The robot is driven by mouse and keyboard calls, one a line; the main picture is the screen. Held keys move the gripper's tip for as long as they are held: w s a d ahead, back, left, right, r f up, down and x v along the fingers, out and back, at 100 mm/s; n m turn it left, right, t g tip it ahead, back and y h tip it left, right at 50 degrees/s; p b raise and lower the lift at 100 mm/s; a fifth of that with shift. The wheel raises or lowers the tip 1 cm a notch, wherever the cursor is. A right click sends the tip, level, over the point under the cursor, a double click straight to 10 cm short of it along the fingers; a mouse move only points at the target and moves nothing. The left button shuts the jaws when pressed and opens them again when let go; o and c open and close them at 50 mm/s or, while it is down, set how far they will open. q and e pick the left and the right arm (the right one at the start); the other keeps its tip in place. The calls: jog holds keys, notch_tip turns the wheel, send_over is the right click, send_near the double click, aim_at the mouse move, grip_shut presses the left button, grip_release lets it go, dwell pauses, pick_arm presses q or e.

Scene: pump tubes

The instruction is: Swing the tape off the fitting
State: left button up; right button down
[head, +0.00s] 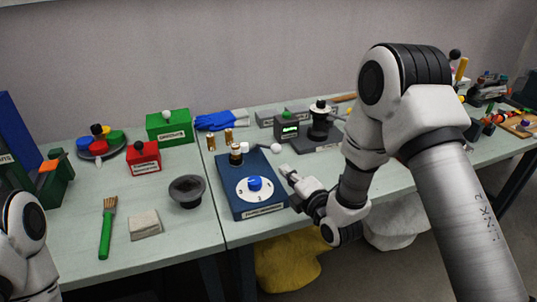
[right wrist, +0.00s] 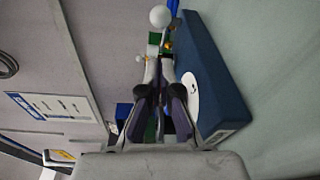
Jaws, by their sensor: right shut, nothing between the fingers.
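A blue box (head: 233,193) with a white dial plate and blue knob (head: 255,184) stands on the table near the middle. A brass-and-dark fitting (head: 236,156) with a pale top stands upright at its back left corner. A white ball-ended piece (head: 276,148) shows behind the box's right side; a white ball also shows in the right wrist view (right wrist: 160,16). I cannot make out any tape. My right gripper (head: 284,171) is shut and empty, just right of the box; its fingertips (right wrist: 160,66) point toward the ball. My left gripper is out of view.
Two small brass pieces (head: 228,136) stand behind the box. A black funnel-like cup (head: 187,191) stands left of it. A dark stand (head: 320,120) is at the back right.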

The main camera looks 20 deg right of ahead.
aim_at(278, 153)
jog(key=w, duration=0.3)
jog(key=w+a+p, duration=0.1)
jog(key=w, duration=0.5)
jog(key=shift+w+a+f+p, duration=0.35)
jog(key=shift+w+a+f, duration=0.05)
jog(key=shift+d, duration=0.15)
jog(key=shift+w+d+f+n+g+y+b, duration=0.1)
jog(key=shift+d+n+g+y+b, duration=0.15)
jog(key=shift+d+n+y+b, duration=0.35)
jog(key=shift+w+d+n+g+y+b, duration=0.2)
jog(key=shift+n+y, duration=0.15)
jog(key=shift+y, duration=0.45)
jog(key=shift+w+d+f+n+g+y+b, duration=0.1)
jog(key=shift+d+n+g+y+b, duration=0.25)
jog(key=shift+y, duration=0.35)
jog(key=shift+w+d+r+b, duration=0.1)
jog(key=shift+w+d+b, duration=0.35)
jog(key=shift+d+b, duration=0.25)
jog(key=shift+w+d+r+b, duration=0.1)
jog(key=shift+w+d+b, duration=0.3)
jog(key=shift+d+b, duration=0.25)
jog(key=shift+w+r, duration=0.1)
jog(key=shift+r, duration=0.1)
jog(key=shift+d+r, duration=0.1)
